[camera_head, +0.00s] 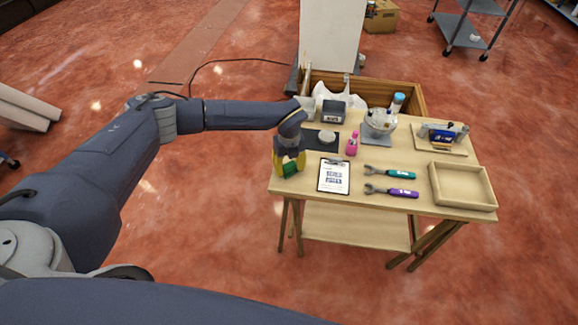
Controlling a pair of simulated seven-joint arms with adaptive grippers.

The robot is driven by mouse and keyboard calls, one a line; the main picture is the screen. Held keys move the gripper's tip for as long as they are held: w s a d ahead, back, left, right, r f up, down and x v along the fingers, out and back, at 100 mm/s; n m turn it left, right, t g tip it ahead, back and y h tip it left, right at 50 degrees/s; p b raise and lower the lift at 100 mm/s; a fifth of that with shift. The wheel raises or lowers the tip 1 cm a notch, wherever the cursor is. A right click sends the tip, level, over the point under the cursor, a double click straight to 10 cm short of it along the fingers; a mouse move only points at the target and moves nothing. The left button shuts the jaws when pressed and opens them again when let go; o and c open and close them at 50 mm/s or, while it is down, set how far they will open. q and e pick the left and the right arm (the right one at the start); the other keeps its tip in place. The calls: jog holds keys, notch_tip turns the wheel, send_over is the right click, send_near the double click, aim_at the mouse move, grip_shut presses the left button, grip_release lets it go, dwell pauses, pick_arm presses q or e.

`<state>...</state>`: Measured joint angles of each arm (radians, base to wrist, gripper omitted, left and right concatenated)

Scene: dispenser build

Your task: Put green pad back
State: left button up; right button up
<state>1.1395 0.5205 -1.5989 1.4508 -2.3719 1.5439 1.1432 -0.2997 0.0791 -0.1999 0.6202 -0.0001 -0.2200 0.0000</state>
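My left gripper (289,165) reaches in from the left and points down at the left front corner of the wooden table. Its yellow-sided fingers stand apart, with the green pad (290,170) filling the gap between them. The gripper looks closed on the pad; the fingers hide part of it. Whether the pad touches the tabletop is too small to tell. My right gripper is not in view.
A clipboard (334,176) lies just right of the gripper, and a dark mat (311,139) lies behind it. A pink bottle (352,144), a teal-handled tool (400,173), a purple-handled tool (402,193) and an empty wooden tray (484,205) are farther right. An open wooden crate (414,98) stands behind.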

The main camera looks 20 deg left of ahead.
aim_at(289, 165)
pick_arm(q)
jog(key=shift+o, duration=1.1)
notch_tip(289, 165, up, 12)
jog(key=shift+r, duration=0.2)
